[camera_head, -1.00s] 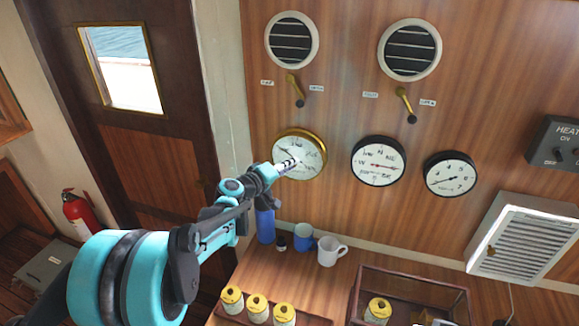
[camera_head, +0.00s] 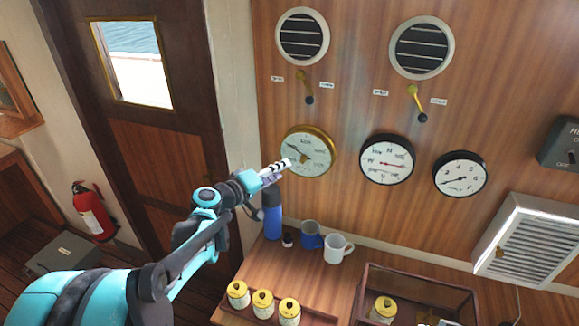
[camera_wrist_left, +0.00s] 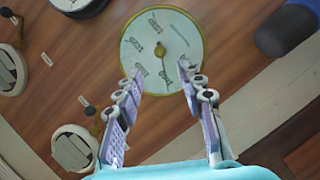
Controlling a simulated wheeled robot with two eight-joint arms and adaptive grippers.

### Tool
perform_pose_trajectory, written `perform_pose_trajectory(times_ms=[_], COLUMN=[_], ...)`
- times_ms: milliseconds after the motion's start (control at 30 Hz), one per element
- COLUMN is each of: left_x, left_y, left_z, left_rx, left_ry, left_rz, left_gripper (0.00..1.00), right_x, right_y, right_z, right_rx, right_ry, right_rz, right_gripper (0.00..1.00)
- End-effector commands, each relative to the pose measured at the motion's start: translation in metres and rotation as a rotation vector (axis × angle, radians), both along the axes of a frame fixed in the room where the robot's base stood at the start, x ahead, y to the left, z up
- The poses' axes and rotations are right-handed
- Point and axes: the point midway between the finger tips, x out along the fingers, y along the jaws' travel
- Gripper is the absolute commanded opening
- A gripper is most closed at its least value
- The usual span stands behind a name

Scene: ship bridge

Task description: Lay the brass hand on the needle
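The brass-rimmed dial (camera_head: 307,150) hangs on the wood wall, leftmost of three round dials. It has a white face with small lettering, a dark needle (camera_head: 297,150) pointing up and left in the head view, and a brass centre knob (camera_wrist_left: 160,44). My left gripper (camera_head: 286,163) is in front of the dial's lower left edge. In the left wrist view its two fingers (camera_wrist_left: 159,72) stand apart with nothing between them, over the dial's rim side, short of the knob. My right gripper is not in view.
Two black-rimmed dials (camera_head: 387,160) (camera_head: 460,175) hang to the right. Two levers (camera_head: 305,87) (camera_head: 416,102) and round vents are above. Below, a counter holds a blue bottle (camera_head: 272,214), mugs (camera_head: 338,248) and yellow-lidded jars (camera_head: 263,304).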

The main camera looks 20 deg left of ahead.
Motion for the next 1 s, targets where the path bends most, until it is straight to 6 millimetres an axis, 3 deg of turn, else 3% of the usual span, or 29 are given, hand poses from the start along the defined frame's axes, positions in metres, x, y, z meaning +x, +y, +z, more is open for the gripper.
perform_pose_trajectory(times_ms=[200, 767, 867, 1000], left_x=[-0.022, -0.026, -0.039, -0.088], left_y=[0.009, 0.006, -0.014, -0.063], left_z=[0.005, 0.001, -0.019, -0.081], left_rx=[0.000, 0.009, 0.061, 0.241], left_ry=[0.000, 0.007, 0.047, 0.172], left_rz=[0.001, -0.006, -0.037, -0.125], left_gripper=[0.39, 0.39, 0.39, 0.39], right_x=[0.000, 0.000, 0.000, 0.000], right_y=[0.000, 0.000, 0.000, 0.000], right_z=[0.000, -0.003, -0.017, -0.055], right_rx=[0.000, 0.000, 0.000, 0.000], right_ry=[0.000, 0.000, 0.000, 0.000], right_rz=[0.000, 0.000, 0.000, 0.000], right_gripper=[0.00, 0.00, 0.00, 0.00])
